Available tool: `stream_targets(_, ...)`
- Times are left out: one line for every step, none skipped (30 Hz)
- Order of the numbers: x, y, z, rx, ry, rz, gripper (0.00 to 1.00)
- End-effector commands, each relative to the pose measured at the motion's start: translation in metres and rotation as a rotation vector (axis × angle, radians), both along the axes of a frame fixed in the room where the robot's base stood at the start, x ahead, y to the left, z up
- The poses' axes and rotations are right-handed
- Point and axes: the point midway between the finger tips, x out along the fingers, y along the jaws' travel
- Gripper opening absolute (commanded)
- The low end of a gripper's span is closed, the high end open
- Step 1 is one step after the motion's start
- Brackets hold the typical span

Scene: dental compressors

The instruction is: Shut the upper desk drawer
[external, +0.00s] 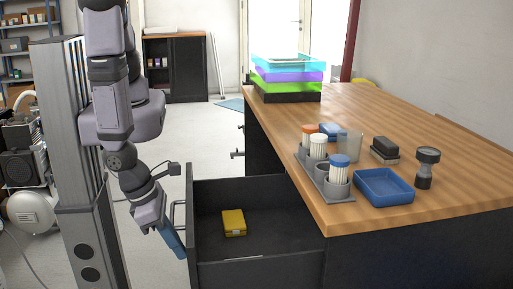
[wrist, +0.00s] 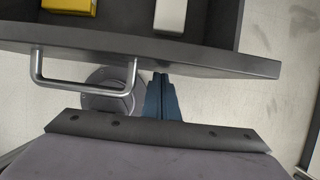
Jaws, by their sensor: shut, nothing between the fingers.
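The upper desk drawer (external: 258,193) is pulled far out of the desk (external: 400,250). Its dark front panel (wrist: 200,58) and silver bar handle (wrist: 85,87) show in the wrist view; the handle also shows in the external view (external: 176,213). My gripper (external: 178,248) is outside the drawer, at its front panel, pointing down. Its blue fingers (wrist: 160,95) are together and empty, just right of the handle in the wrist view. The fingertips look close to the panel; I cannot tell whether they touch it.
A yellow box (external: 234,222) lies in the drawer, and a white object (wrist: 170,15) shows there in the wrist view. The desktop holds a blue tray (external: 384,187), a grey bottle rack (external: 318,177) and stacked coloured trays (external: 287,76). Floor behind the drawer is clear.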

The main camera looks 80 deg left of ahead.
Motion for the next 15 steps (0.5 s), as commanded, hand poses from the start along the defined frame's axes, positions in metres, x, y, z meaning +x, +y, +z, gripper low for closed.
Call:
stream_targets(0.0006,-0.0001,0.0000,0.000,0.000,0.000,0.00)
stream_targets(0.0007,-0.0001,-0.0001,0.000,0.000,0.000,0.00)
stream_targets(0.0008,-0.0002,-0.0001,0.000,0.000,0.000,0.00)
stream_targets(0.0007,-0.0002,-0.0001,-0.001,0.000,-0.001,0.00)
stream_targets(0.0007,-0.0002,-0.0001,-0.001,0.000,-0.001,0.00)
stream_targets(0.0007,-0.0002,-0.0001,-0.001,0.000,-0.001,0.00)
stream_targets(0.0006,-0.0002,-0.0002,-0.001,0.000,-0.001,0.00)
stream_targets(0.0006,-0.0002,-0.0002,-0.001,0.000,-0.001,0.00)
stream_targets(0.0006,-0.0002,-0.0002,-0.001,0.000,-0.001,0.00)
stream_targets(0.0007,-0.0002,-0.0001,-0.001,0.000,-0.001,0.00)
stream_targets(0.0011,-0.0002,-0.0002,0.000,0.000,0.000,0.00)
stream_targets(0.0017,-0.0002,-0.0003,0.000,0.000,0.000,0.00)
stream_targets(0.0025,-0.0002,-0.0004,0.000,0.000,0.000,0.00)
stream_targets(0.0038,-0.0002,-0.0005,0.000,0.000,0.000,0.00)
stream_targets(0.0061,-0.0002,-0.0007,0.000,-0.001,0.000,0.00)
